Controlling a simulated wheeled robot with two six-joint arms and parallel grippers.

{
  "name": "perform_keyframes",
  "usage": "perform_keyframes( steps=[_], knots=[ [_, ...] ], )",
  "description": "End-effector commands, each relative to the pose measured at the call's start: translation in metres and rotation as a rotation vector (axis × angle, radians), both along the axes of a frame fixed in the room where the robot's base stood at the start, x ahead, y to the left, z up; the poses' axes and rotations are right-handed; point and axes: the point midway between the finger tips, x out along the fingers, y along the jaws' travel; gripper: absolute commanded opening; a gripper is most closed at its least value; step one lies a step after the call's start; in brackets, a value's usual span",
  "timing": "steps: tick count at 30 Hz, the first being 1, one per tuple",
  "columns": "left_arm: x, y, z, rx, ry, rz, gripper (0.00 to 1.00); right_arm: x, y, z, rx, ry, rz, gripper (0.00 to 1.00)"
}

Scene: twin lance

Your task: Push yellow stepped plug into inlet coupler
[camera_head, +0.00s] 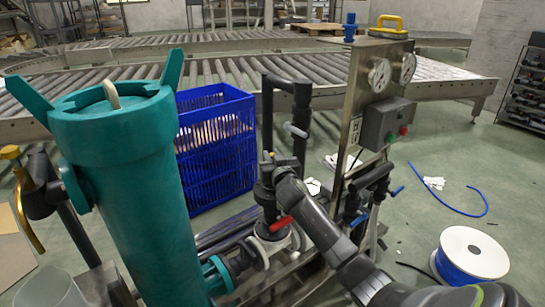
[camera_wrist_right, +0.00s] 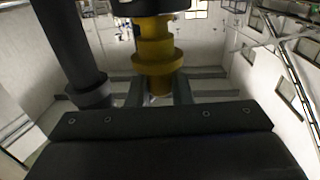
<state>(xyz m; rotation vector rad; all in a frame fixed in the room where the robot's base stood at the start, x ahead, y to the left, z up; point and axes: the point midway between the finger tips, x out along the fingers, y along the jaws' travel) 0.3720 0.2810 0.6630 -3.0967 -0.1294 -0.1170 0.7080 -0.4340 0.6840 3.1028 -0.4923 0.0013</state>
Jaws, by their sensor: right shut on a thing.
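The yellow stepped plug (camera_wrist_right: 157,55) stands upright in the right wrist view, its upper end meeting a dark fitting (camera_wrist_right: 150,6), which may be the inlet coupler. How deep the plug sits in it I cannot tell. My right gripper (camera_wrist_right: 158,93) is shut on the plug's lower part, with one finger on each side. In the head view my right gripper (camera_head: 268,165) is beside the dark pipework, and the plug is not clearly visible there. My left gripper is not in view.
A teal filter housing (camera_head: 120,160) stands at the left. A blue crate (camera_head: 215,150) is behind it. A steel gauge panel (camera_head: 365,95) stands just right of my right gripper, and a black pipe (camera_wrist_right: 72,50) is close beside the plug. A blue hose spool (camera_head: 470,255) lies at lower right.

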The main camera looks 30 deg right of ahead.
Motion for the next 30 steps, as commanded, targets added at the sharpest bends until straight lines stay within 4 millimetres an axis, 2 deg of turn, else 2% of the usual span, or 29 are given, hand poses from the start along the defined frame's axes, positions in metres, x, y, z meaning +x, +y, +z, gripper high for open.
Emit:
perform_keyframes(
  steps=[30],
  knots=[
    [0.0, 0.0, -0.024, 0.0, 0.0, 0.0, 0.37, 0.0, 0.0, -0.027, 0.0, 0.0, 0.0, 0.0]
  ],
)
